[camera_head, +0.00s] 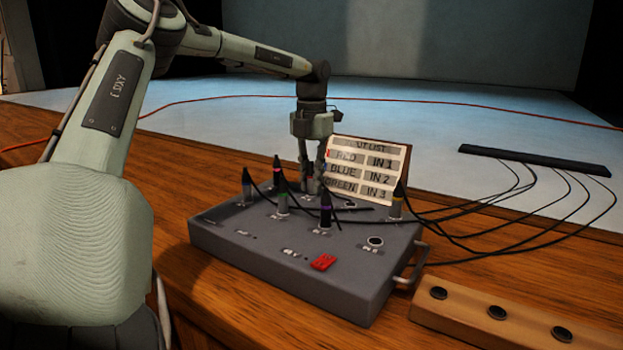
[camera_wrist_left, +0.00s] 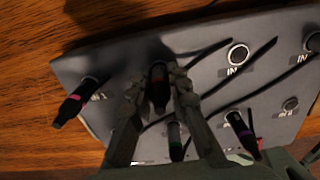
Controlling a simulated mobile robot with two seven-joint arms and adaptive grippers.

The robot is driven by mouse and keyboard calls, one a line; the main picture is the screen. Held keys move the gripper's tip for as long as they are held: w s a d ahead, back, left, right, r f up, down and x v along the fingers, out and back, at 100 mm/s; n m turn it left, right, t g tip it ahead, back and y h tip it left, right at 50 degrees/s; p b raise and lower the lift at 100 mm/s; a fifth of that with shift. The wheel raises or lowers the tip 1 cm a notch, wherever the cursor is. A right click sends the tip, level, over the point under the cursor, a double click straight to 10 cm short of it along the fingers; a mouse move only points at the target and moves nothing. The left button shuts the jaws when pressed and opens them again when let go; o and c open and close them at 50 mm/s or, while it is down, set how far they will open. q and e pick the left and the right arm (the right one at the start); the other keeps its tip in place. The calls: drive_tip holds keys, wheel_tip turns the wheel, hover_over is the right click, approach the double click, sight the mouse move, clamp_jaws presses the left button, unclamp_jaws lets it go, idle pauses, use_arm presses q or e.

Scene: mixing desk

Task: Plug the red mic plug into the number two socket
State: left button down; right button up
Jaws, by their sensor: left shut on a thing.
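My left gripper (camera_head: 313,184) points down over the back of the grey mixing desk (camera_head: 290,285). It is shut on a dark plug with a reddish band, the red mic plug (camera_wrist_left: 158,84), which sits between the fingers in the wrist view. Whether its tip is in a socket or just above the panel is hidden. In the wrist view an open ring socket (camera_wrist_left: 237,55) marked "IN" lies to the right of the gripper; its number is unreadable, so I cannot tell which is number two. My right gripper is not in view.
Other plugs stand on the desk: pink-banded (camera_head: 277,172), green (camera_head: 283,197), purple (camera_head: 325,210), orange (camera_head: 397,203). Their black cables trail right to a bar (camera_head: 535,160). A list card (camera_head: 367,170) stands behind. A wooden block with holes (camera_head: 520,322) lies at front right.

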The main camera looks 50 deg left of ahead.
use_arm(q)
drive_tip(key=shift+f, duration=0.15)
drive_tip(key=c, duration=1.4)
unclamp_jaws()
drive_tip(key=shift+o, duration=0.2)
wheel_tip(320, 180, up, 12)
drive_tip(key=shift+s, duration=0.1)
